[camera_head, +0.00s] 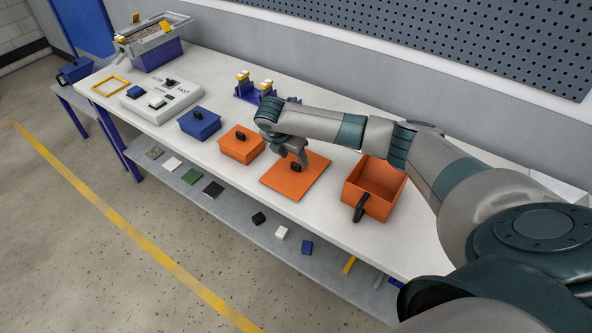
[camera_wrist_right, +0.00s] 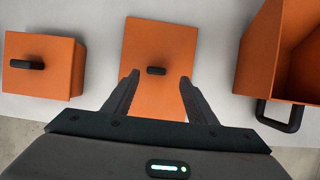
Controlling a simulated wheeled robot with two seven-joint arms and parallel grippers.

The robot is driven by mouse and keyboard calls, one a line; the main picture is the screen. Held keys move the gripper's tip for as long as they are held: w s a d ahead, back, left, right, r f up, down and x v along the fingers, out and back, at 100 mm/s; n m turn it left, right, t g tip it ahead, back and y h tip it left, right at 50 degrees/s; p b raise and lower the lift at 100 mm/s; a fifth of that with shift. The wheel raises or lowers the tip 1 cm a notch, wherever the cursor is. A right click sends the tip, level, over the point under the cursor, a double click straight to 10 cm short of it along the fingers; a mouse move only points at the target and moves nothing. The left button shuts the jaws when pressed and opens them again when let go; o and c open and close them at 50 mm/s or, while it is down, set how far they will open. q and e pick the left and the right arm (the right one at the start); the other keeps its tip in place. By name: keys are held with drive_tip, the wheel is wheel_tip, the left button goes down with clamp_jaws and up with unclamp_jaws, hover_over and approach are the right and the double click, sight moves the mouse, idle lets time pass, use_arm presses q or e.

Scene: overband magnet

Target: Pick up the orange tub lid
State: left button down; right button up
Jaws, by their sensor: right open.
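The orange tub lid (camera_head: 307,181) is a flat square plate with a small black handle (camera_head: 295,167) in its middle, lying on the white bench. In the right wrist view the lid (camera_wrist_right: 158,42) is straight ahead, its handle (camera_wrist_right: 156,71) between the fingertips in the picture. My right gripper (camera_head: 293,158) is over the lid, open and empty, its fingers (camera_wrist_right: 158,77) on either side of the handle; I cannot tell whether they are level with it. The open orange tub (camera_head: 366,205), with a black side handle, stands right of the lid. My left gripper is not in view.
A closed orange tub (camera_head: 240,150) and a blue tub (camera_head: 199,125) stand left of the lid. A blue stand with yellow-topped parts (camera_head: 245,88) is behind. Several small blocks and plates lie on the lower shelf (camera_head: 230,215). A perforated wall panel (camera_head: 480,40) rises behind the bench.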

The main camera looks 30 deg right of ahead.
sight(296, 164)
drive_tip(key=shift+w+d+f+p, duration=0.1)
drive_tip(key=shift+w+f+p, duration=0.1)
drive_tip(key=shift+f+p, duration=0.3)
drive_tip(key=p+x, duration=0.1)
drive_tip(key=x, duration=0.1)
drive_tip(key=shift+w+f, duration=0.2)
drive_tip(key=shift+f, duration=0.15)
drive_tip(key=shift+w+d+f, duration=0.1)
drive_tip(key=shift+d+f, duration=0.2)
drive_tip(key=shift+f, duration=0.3)
drive_tip(key=c, duration=1.2)
